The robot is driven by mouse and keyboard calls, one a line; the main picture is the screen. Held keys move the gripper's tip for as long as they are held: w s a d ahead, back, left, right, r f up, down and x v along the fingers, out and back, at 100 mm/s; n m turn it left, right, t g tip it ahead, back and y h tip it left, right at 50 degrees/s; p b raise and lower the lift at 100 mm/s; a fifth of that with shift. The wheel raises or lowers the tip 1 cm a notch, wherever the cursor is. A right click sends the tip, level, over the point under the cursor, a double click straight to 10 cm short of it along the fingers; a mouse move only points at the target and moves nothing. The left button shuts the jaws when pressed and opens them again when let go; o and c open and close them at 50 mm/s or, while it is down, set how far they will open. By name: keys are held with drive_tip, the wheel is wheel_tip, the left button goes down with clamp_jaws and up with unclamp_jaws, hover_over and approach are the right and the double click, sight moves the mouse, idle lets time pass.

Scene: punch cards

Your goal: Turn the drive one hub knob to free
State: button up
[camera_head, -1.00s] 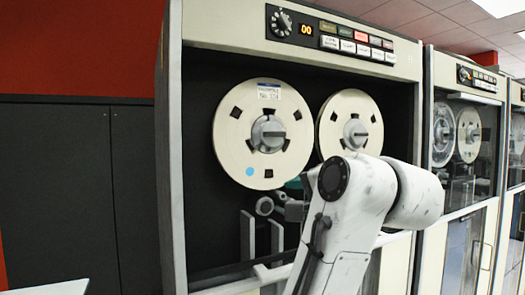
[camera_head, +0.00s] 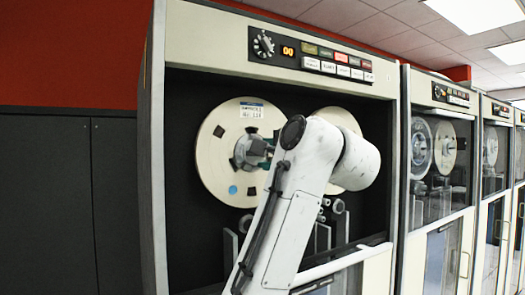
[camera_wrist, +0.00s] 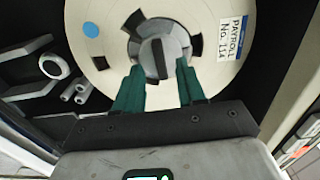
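The open tape drive shows the number 00 on its panel (camera_head: 288,51). Its left reel (camera_head: 208,160) is cream with a label at the top and a blue dot low down. In the wrist view the label on this reel (camera_wrist: 205,75) reads PAYROLL No. 114. The grey hub knob (camera_wrist: 158,52) has a raised dark bar that runs nearly upright in the wrist view. My gripper (camera_wrist: 159,66) is open, with its two green fingers at the hub, one each side of the bar's line. I cannot tell whether they touch it. In the head view my arm partly covers the hub (camera_head: 242,152).
The right reel (camera_head: 342,117) is largely hidden behind my arm. Grey rollers (camera_wrist: 52,66) and guide posts sit below the reels. The cabinet's left side wall (camera_head: 150,150) borders the bay. More tape drives (camera_head: 438,150) stand to the right.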

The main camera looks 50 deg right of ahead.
sight(253, 160)
drive_tip(key=shift+x, duration=1.2)
drive_tip(key=shift+c, duration=0.3)
clamp_jaws()
